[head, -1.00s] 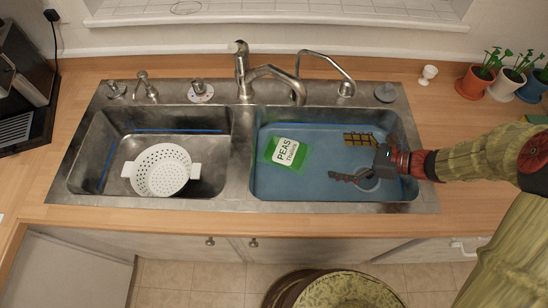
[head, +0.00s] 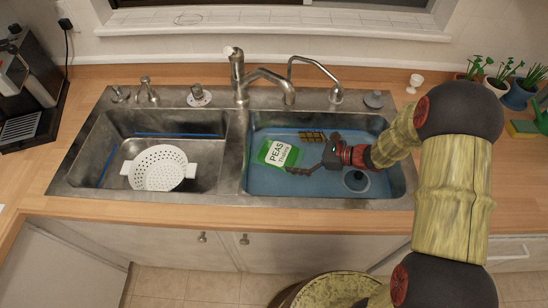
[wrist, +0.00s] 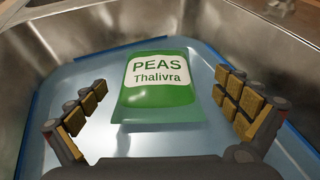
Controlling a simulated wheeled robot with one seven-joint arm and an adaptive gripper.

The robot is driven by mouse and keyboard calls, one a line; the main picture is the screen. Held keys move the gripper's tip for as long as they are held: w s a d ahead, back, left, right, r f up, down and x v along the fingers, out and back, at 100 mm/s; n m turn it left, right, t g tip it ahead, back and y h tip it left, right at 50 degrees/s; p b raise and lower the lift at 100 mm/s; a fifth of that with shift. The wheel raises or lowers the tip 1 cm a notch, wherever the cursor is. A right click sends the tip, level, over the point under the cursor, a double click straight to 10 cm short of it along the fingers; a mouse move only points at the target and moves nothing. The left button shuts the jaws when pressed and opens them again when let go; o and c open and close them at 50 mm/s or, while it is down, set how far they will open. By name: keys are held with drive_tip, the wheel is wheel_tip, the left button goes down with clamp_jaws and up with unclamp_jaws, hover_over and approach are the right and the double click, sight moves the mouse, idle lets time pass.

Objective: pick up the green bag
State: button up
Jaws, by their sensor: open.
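The green bag (head: 279,154), labelled PEAS Thalivra, lies in the right basin (head: 262,189) of the double sink. In the wrist view the green bag (wrist: 160,84) lies ahead, between the lines of my two spread fingers. My gripper (head: 304,154) is in the right basin at the bag's right side, pointing left towards it. In the wrist view my gripper (wrist: 163,108) is open, with nothing held. One finger is to the left of the bag and one to its right.
A white colander (head: 158,168) sits in the left basin. A tap (head: 262,78) and a thinner spout (head: 322,72) rise behind the sink. Metal basin walls surround the bag. A drain (head: 355,180) is in the right basin. Potted plants (head: 497,75) stand at the right.

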sight(280, 153)
drive_tip(key=b+x, duration=0.1)
drive_tip(key=x, duration=0.3)
drive_tip(key=b+x, duration=0.1)
drive_tip(key=x, duration=0.1)
drive_tip(key=shift+s+a+f+b, duration=0.15)
drive_tip(key=shift+a+f+b, duration=0.15)
drive_tip(key=shift+f+b, duration=0.05)
drive_tip(key=shift+c, duration=0.8)
drive_tip(key=c, duration=1.1)
drive_tip(key=c, duration=0.3)
drive_tip(key=shift+r, duration=0.15)
